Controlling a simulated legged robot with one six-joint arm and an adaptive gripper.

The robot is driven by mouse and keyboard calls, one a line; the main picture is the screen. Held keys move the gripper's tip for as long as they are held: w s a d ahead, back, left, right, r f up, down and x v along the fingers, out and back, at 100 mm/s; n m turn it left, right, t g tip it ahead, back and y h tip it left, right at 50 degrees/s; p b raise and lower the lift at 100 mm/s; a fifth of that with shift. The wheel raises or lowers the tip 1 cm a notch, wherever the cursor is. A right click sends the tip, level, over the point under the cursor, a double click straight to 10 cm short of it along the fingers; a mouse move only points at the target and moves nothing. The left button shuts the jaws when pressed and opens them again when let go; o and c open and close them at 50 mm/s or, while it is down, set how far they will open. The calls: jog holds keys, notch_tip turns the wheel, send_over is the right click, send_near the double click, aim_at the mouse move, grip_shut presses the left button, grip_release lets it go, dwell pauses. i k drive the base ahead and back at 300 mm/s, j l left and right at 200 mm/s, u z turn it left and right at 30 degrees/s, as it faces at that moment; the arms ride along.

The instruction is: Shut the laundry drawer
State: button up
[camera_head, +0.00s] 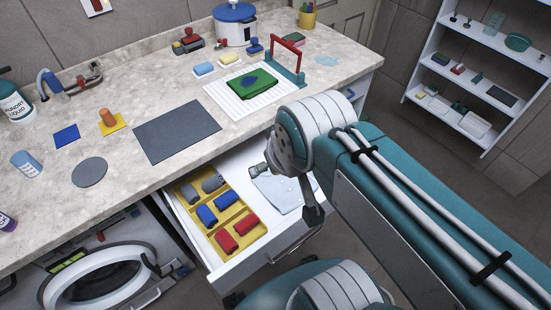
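The laundry drawer (205,258) is a white drawer under the counter, pulled well out. A bar handle (296,243) is on its front. Inside are a yellow divided tray (217,236) and a folded pale blue cloth (284,193). The tray holds grey, blue and red rolls. My arm comes in from the right and its white joint hangs over the drawer's right part. A dark end part, perhaps my gripper (313,213), points down near the drawer front. Most of it is hidden, so its fingers and any contact with the drawer cannot be made out.
A washing machine (105,282) with a round door stands left of the drawer. The counter (222,150) above holds a grey mat, a striped board with green cloth, bottles and a white pot. White shelves (478,75) stand at the right. Floor shows between counter and shelves.

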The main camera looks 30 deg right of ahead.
aim_at(233, 164)
jog(key=k+l+z, duration=0.1)
jog(key=k, duration=0.45)
jog(key=k+j, duration=0.1)
jog(key=j, duration=0.25)
jog(key=k+j+z, duration=0.1)
jog(key=j, duration=0.25)
jog(key=k+j, duration=0.2)
jog(key=j, duration=0.15)
jog(key=k+j+z, duration=0.1)
jog(key=j, duration=0.25)
